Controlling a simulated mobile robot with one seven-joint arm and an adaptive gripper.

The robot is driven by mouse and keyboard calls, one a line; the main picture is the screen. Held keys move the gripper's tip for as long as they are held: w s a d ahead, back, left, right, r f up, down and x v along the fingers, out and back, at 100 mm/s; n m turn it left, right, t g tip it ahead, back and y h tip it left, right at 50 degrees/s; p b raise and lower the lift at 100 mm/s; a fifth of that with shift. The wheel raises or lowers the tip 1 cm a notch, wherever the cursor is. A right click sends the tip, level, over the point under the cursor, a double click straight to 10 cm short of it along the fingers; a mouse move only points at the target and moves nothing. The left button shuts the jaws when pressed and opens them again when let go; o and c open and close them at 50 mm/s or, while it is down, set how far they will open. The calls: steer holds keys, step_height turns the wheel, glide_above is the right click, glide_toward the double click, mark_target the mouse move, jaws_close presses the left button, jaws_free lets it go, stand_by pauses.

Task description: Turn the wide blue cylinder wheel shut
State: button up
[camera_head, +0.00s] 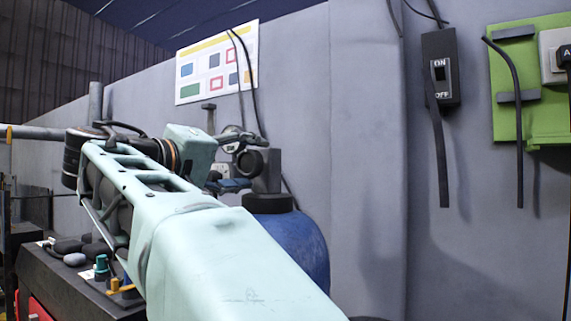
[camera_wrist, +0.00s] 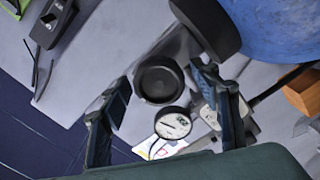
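The wide blue cylinder (camera_head: 295,238) stands behind my arm, partly hidden by it; its rounded side shows at the top right of the wrist view (camera_wrist: 275,28). A dark collar (camera_wrist: 207,24) tops it. The round black wheel (camera_wrist: 159,80) faces the wrist camera, beside a white-faced gauge (camera_wrist: 172,124). The wheel also shows in the head view (camera_head: 250,161). My gripper (camera_wrist: 163,84) is open, with one finger on each side of the wheel. Gaps show between the fingers and the wheel's rim. I cannot tell how deep the fingertips reach.
A grey wall carries a poster (camera_head: 217,63), an ON/OFF switch box (camera_head: 440,68) and a green panel (camera_head: 510,105) with hanging cables. A dark bench (camera_head: 75,285) with small knobs stands at the left. An orange box (camera_wrist: 303,92) shows at the wrist view's right edge.

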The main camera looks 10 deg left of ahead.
steer(key=v, duration=1.2)
stand_by(0.4)
